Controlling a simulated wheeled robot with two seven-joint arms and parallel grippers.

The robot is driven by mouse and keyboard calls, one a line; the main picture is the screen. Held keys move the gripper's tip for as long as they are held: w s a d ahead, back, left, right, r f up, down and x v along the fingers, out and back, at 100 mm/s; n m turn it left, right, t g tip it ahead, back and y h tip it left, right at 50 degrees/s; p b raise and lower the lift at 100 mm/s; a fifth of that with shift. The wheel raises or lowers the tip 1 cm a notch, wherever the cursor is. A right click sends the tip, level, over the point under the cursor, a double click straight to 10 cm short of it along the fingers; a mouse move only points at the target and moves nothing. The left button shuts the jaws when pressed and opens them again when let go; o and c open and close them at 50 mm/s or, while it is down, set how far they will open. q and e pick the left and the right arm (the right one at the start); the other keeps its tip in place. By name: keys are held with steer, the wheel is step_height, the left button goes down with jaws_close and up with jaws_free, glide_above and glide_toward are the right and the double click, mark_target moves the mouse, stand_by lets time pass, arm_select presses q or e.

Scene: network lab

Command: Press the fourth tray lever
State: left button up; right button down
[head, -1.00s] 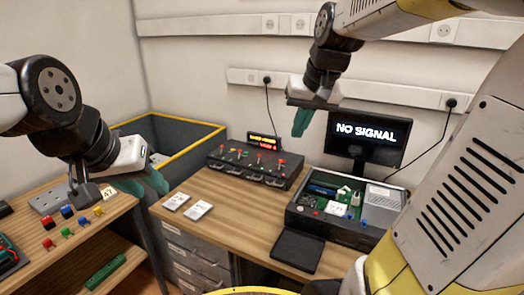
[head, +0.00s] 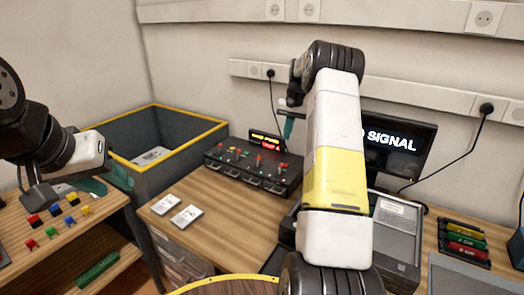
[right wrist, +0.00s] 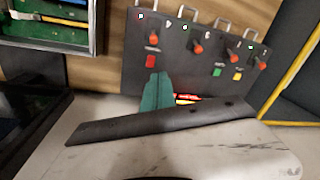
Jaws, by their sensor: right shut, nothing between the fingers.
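The dark lever box (head: 250,172) stands on the wooden desk against the wall, with a row of several orange-red-tipped levers on top. The right wrist view shows its panel (right wrist: 190,62), with coloured patches by the levers and a red patch by the leftmost one (right wrist: 153,38). My right gripper (head: 288,128) is over the right end of the box in the head view. Its teal fingertips (right wrist: 158,82) are shut and empty, close to the red patch; contact cannot be told. My left gripper (head: 118,182) hangs over the left side table, its jaw opening unclear.
A lit display (head: 267,140) stands behind the levers. My right arm partly hides the NO SIGNAL monitor (head: 398,148) and an open equipment case (head: 398,225). Two white cards (head: 187,216) lie on the desk. A grey yellow-edged bin (head: 165,118) stands left of the desk.

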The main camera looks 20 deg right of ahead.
steer(key=shift+w+d+f, duration=0.3)
steer(key=shift+w+f, duration=0.35)
steer(key=shift+f, duration=0.2)
steer(key=f, duration=0.6)
steer(key=a+f, duration=0.1)
steer(key=f, duration=0.2)
steer(key=shift+w+a+f, duration=0.1)
steer(key=shift+w+f, duration=0.05)
steer(key=shift+w, duration=0.25)
steer(key=shift+s+a+f, duration=0.1)
steer(key=shift+s+f, duration=0.05)
steer(key=shift+f, duration=0.1)
steer(key=shift+s+a+r, duration=0.2)
steer(key=shift+s, duration=0.35)
steer(key=shift+s+a+r, duration=0.15)
steer(key=shift+s, duration=0.35)
steer(key=shift+s+a+r, duration=0.2)
steer(key=shift+s, duration=0.35)
